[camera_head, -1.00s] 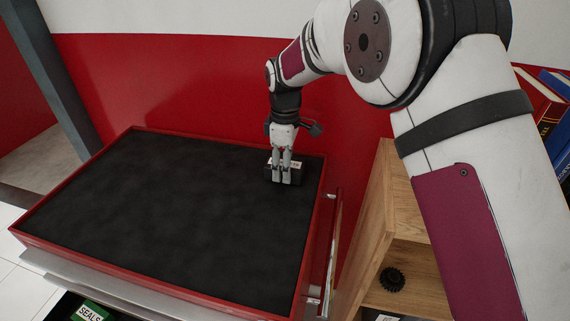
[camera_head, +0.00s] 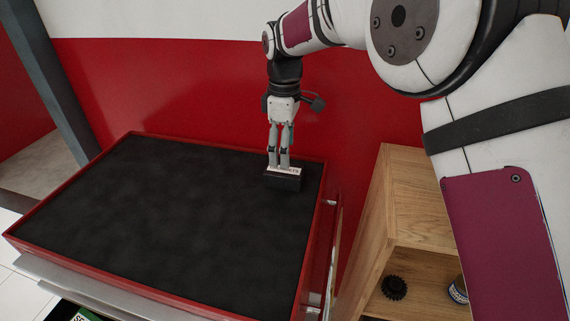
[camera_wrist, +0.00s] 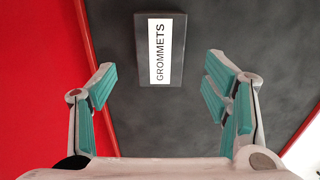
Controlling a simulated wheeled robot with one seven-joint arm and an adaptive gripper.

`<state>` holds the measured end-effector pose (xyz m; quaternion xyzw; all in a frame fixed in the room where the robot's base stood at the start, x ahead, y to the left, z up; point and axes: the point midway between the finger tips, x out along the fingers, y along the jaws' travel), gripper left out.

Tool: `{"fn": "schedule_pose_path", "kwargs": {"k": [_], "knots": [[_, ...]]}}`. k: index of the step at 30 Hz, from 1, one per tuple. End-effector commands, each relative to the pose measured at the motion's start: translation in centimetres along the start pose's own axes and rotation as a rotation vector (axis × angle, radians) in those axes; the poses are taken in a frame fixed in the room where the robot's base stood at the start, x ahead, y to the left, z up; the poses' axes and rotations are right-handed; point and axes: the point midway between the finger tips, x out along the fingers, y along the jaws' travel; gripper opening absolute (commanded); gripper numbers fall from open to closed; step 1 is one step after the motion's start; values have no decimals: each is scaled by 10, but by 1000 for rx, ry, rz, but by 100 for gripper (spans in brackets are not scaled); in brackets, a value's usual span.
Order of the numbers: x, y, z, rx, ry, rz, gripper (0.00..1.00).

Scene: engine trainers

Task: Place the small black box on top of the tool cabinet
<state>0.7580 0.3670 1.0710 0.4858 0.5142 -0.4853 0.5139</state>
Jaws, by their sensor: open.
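The small black box (camera_head: 283,180) rests on the black top of the red tool cabinet (camera_head: 160,215), near its back right corner. In the wrist view the box (camera_wrist: 177,50) shows a white label reading GROMMETS. My gripper (camera_head: 279,165) is just above and behind the box in the head view. In the wrist view my gripper (camera_wrist: 163,90) is open, its teal-padded fingers spread wide, with the box beyond the fingertips and nothing between them.
A wooden shelf (camera_head: 420,205) stands right of the cabinet, holding a black gear (camera_head: 394,288) and a small jar (camera_head: 458,290). A red and white wall (camera_head: 180,90) is behind the cabinet. The rest of the cabinet top is clear.

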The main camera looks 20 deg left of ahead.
Motion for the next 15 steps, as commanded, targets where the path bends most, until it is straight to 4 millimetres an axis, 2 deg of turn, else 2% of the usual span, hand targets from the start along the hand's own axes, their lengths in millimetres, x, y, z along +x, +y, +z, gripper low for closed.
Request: {"fn": "schedule_pose_path", "kwargs": {"k": [1, 6, 10, 15], "knots": [[-11, 2, 0, 0, 2, 4, 70], [-35, 1, 0, 0, 1, 3, 70], [-45, 0, 0, 0, 0, 2, 70], [-49, 0, 0, 0, -1, 0, 70]]}}
